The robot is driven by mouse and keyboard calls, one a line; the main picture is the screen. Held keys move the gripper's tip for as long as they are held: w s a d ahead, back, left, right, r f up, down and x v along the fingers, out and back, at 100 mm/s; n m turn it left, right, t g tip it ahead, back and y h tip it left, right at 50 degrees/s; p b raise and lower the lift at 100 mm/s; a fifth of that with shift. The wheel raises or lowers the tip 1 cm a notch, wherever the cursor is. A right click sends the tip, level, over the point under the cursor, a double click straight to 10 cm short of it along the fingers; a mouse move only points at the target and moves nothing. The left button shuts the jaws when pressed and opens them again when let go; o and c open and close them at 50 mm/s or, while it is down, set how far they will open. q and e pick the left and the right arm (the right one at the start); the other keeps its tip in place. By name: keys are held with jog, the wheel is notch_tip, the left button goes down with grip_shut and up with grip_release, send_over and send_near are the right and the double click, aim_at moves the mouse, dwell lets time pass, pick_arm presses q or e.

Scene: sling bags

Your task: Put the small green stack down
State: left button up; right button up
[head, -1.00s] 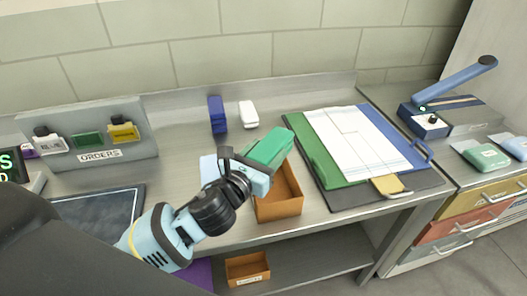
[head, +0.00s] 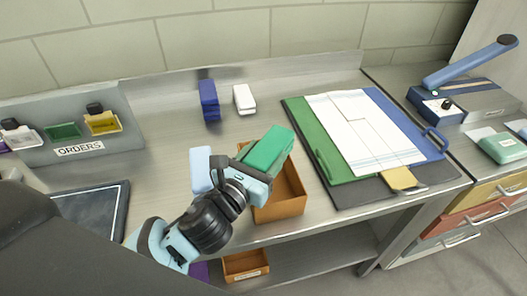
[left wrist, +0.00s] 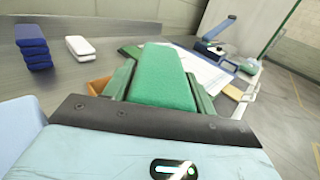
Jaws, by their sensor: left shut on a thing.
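My left gripper (head: 260,162) is shut on the small green stack (head: 270,147), a bright green block, and holds it tilted above the back part of the open orange-brown box (head: 284,210). In the left wrist view the green stack (left wrist: 163,75) sits between the two dark green-looking fingers. Whether it touches the box rim cannot be told. My right gripper is not in view.
A light blue block (head: 200,168) lies left of the gripper. Blue (head: 209,100) and white (head: 244,98) stacks stand behind. A dark slate (head: 92,210) lies at left.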

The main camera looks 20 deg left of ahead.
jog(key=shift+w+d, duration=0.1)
pick_arm(q)
jog(key=shift+f, duration=0.5)
jog(key=o, duration=1.2)
jog(key=shift+c, duration=0.2)
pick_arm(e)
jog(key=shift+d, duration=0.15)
pick_arm(q)
jog(key=shift+s+r, duration=0.1)
jog(key=shift+r, duration=0.6)
jog(key=s+a, duration=0.2)
jog(key=s, duration=0.9)
jog(key=shift+s+a, duration=0.15)
jog(key=shift+s, duration=0.15)
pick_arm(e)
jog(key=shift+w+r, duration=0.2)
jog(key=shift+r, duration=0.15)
